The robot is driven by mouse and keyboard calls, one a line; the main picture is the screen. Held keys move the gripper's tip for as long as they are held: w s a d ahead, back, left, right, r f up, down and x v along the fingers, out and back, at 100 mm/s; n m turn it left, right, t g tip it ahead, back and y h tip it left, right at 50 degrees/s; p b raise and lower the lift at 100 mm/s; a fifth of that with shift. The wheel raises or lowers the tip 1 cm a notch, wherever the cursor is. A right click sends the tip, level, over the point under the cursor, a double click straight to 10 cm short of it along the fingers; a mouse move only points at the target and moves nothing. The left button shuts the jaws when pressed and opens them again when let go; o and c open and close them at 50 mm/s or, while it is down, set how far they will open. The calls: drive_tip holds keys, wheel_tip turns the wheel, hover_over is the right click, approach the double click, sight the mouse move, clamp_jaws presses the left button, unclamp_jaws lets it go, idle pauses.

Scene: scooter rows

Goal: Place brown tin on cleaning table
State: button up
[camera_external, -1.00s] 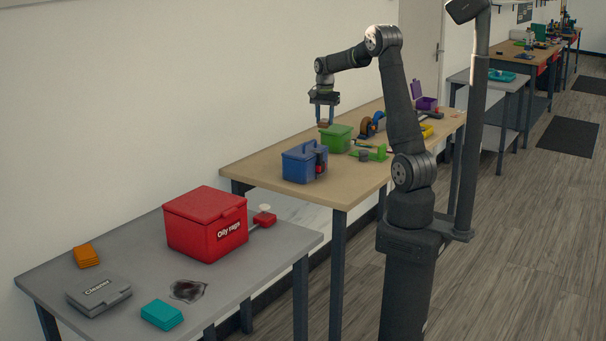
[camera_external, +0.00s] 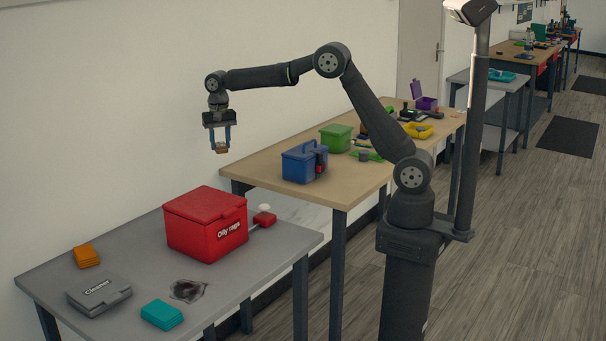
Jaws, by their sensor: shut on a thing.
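My gripper (camera_external: 220,146) is shut on a small brown tin (camera_external: 221,150). It holds the tin in the air, fingers pointing down, in the gap between the two near tables and above the level of the red box. The grey table (camera_external: 255,262) in the front left bears cleaning things, so it looks like the cleaning table. The tin is apart from it. The tin is small in the picture and the fingers partly hide it.
On the grey table are a red "Oily rags" box (camera_external: 205,222), a grey "Cleaner" case (camera_external: 98,294), an orange stack (camera_external: 86,256), a teal block (camera_external: 162,315), a dark stain (camera_external: 188,290) and a red dispenser (camera_external: 264,217). The wooden table (camera_external: 260,171) holds a blue toolbox (camera_external: 299,163) and green bin (camera_external: 336,138).

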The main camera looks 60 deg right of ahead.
drive_tip(key=s+a+n, duration=0.1)
drive_tip(key=s+a, duration=0.1)
drive_tip(key=a, duration=0.5)
drive_tip(key=s+a+n, duration=0.1)
drive_tip(key=s+a, duration=0.1)
drive_tip(key=a, duration=0.5)
drive_tip(key=s+a+n, duration=0.1)
drive_tip(key=s+a, duration=0.2)
drive_tip(key=a, duration=0.5)
drive_tip(key=shift+a+f+n, duration=0.1)
drive_tip(key=shift+f+n, duration=0.1)
drive_tip(key=shift+n, duration=0.1)
drive_tip(key=s+a+n, duration=0.3)
drive_tip(key=s+a, duration=1.1)
drive_tip(key=a, duration=0.4)
hover_over(186, 272)
wheel_tip(186, 272, down, 16)
drive_tip(key=shift+r, duration=0.15)
drive_tip(key=shift+f, duration=2.2)
drive_tip(key=shift+f, duration=0.15)
drive_tip(key=o, duration=1)
wheel_tip(186, 272, up, 12)
drive_tip(key=shift+r, duration=0.15)
